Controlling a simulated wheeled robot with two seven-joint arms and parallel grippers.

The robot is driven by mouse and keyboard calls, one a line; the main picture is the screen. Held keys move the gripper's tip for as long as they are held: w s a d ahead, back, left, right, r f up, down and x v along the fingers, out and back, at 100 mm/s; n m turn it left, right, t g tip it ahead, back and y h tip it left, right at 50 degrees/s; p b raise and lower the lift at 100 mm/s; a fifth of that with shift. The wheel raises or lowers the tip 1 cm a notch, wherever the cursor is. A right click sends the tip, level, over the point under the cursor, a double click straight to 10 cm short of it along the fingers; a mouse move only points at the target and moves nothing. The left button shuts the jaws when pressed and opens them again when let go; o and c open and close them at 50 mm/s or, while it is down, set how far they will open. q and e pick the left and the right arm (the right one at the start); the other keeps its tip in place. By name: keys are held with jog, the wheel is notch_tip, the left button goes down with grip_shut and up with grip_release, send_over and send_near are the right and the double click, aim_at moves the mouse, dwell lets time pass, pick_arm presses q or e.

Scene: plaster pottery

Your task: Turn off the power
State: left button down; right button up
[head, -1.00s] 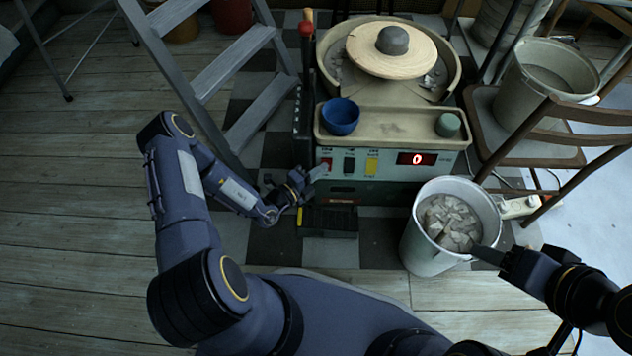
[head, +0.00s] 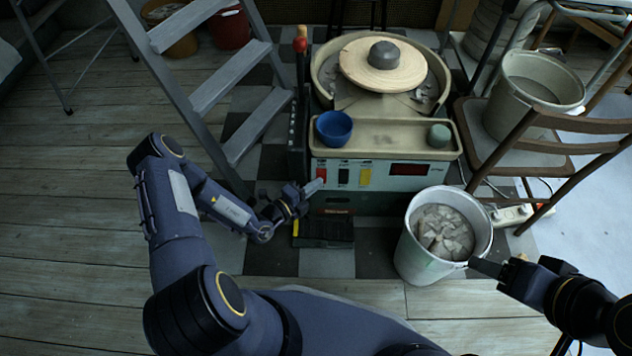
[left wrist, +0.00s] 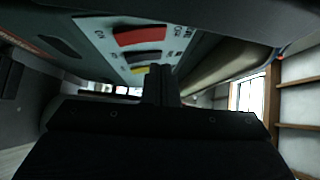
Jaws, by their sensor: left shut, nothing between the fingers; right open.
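The pottery wheel's control panel (head: 400,175) faces me, with a red switch (head: 321,175), a black switch (head: 343,176) and a yellow switch (head: 365,177). Its display (head: 408,169) is dark. My left gripper (head: 318,186) is shut and empty, its tip at the panel just below the red switch; I cannot tell if it touches. In the left wrist view the red switch (left wrist: 140,35) lies past the fingers (left wrist: 160,85), with the black and yellow ones nearer. My right gripper (head: 485,266) is open, beside the bucket of plaster pieces (head: 415,250).
The wheel head (head: 355,70) is on top, with a blue bowl (head: 334,128) and a green cup (head: 438,135) on the tray. A pedal (head: 325,232) lies below. A stepladder (head: 225,75) stands left and a chair (head: 510,150) right.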

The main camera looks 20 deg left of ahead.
pick_arm(q)
jog(key=r+p+v, duration=0.2)
jog(key=v, duration=0.8)
jog(key=shift+s+p, duration=0.25)
jog(key=shift+p, duration=0.1)
pick_arm(e)
jog(key=r, duration=0.3)
jog(key=shift+s+d+r, duration=0.15)
jog(key=shift+s+r, duration=0.05)
pick_arm(q)
jog(key=shift+d, duration=0.1)
